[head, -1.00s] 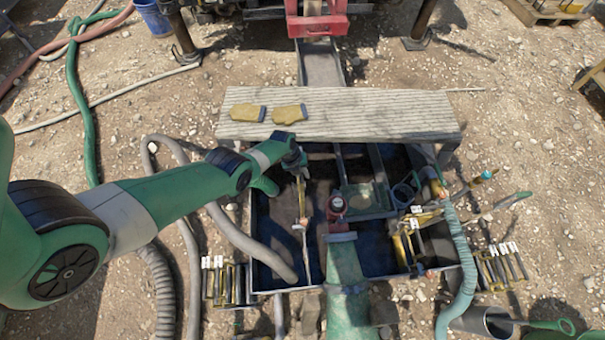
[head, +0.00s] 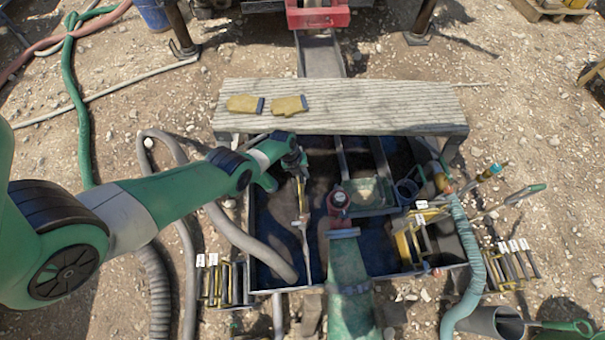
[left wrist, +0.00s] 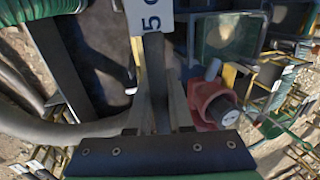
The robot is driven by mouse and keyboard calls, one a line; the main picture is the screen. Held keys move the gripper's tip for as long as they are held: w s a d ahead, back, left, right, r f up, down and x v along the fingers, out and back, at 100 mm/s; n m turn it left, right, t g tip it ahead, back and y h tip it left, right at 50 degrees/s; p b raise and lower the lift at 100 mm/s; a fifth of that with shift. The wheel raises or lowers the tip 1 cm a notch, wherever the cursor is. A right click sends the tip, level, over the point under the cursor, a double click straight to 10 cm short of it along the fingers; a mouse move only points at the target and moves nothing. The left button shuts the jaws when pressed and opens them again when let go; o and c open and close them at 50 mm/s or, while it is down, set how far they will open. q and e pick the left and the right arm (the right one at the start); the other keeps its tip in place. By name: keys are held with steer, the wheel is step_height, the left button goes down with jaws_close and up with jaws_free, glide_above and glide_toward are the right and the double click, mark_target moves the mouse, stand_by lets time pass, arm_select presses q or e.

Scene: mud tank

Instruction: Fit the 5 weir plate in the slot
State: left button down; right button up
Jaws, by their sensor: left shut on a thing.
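My left gripper (head: 298,165) is over the left part of the mud tank (head: 262,281) in the head view. It is shut on the 5 weir plate (head: 303,196), which shows there as a narrow yellowish strip. In the left wrist view, a dark upright bar of the plate (left wrist: 156,80) stands between the fingers, with a white tag (left wrist: 151,17) marked 5 above it. The plate is above or at a thin pale divider (head: 305,246) in the tank; I cannot tell whether they touch. The slot is not clear. My right gripper is not in view.
A red-topped fitting (head: 338,198) stands close right of the gripper, also in the left wrist view (left wrist: 216,103). A grey hose (head: 250,243) enters the tank at left. A plank (head: 350,105) with gloves spans the back. Tagged plates stand at left (head: 222,283) and right (head: 515,265).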

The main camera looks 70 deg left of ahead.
arm_select(q)
step_height(320, 180, down, 10)
steer(key=b, duration=0.9)
steer(key=shift+r, duration=0.25)
steer(key=shift+b, duration=0.3)
steer(key=shift+f+b, duration=2.55)
steer(key=shift+f, duration=0.05)
steer(key=shift+f+b, duration=0.75)
steer(key=c, duration=0.7)
jaws_free()
steer(key=shift+c, duration=0.2)
steer(key=d+p+v, duration=0.1)
steer(key=p+v, duration=1)
steer(key=p, duration=0.2)
steer(key=shift+a+r, duration=0.35)
steer(key=shift+a, duration=0.15)
